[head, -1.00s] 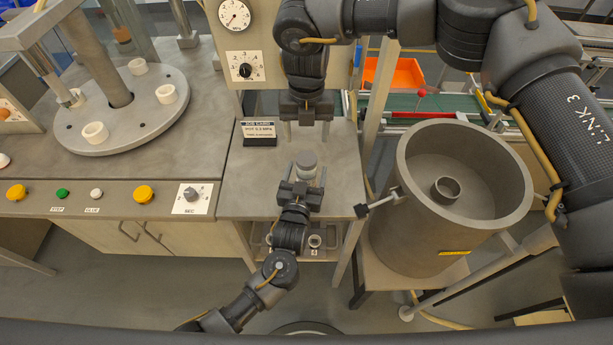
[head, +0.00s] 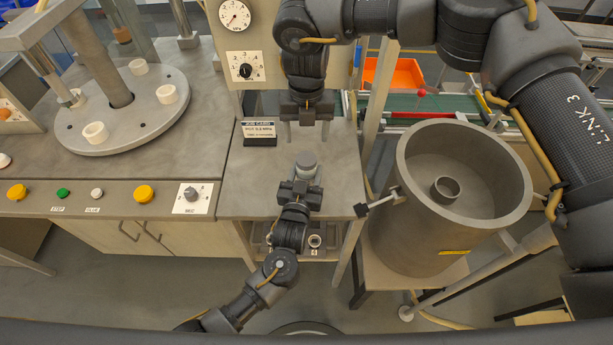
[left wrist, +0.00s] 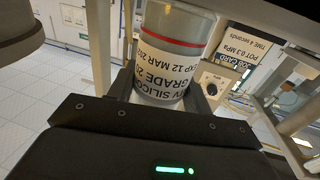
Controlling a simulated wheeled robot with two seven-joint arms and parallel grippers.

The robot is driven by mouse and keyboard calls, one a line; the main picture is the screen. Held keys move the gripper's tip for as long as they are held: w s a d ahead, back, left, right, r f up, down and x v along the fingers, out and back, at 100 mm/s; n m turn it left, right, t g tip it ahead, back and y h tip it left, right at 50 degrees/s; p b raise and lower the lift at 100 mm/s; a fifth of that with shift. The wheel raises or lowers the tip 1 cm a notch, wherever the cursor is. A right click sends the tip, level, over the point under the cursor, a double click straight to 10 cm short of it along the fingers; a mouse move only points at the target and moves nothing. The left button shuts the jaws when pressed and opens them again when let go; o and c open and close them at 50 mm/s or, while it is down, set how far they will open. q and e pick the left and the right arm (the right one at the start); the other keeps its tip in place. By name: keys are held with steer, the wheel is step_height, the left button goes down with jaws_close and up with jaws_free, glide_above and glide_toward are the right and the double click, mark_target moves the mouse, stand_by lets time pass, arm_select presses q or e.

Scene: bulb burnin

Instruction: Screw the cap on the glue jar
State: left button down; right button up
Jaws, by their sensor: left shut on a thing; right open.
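The glue jar (left wrist: 172,60) is a pale container with a printed label and a red band, and it stands upside down in the left wrist view. In the head view its round grey top (head: 306,160) shows above the small grey table. I cannot tell whether that top is the cap. My left gripper (head: 303,178) is shut on the jar from the near side; its fingers flank the jar in the left wrist view (left wrist: 160,88). My right gripper (head: 307,122) points down, open and empty, beyond the jar with a gap between them.
A job card (head: 260,132) stands on the grey table (head: 243,185) left of the grippers. A large open grey pot (head: 410,225) with a side clamp stands close on the right. A round plate with white rings (head: 125,120) and a button panel (head: 110,196) are at the left.

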mark_target(306, 158)
steer(key=n, duration=0.4)
steer(key=shift+f, duration=0.15)
steer(key=shift+f, duration=3.9)
steer(key=c, duration=1)
steer(key=m, duration=0.4)
steer(key=shift+s, duration=0.1)
steer(key=m, duration=0.4)
steer(key=o, duration=1.2)
steer(key=shift+c, duration=0.2)
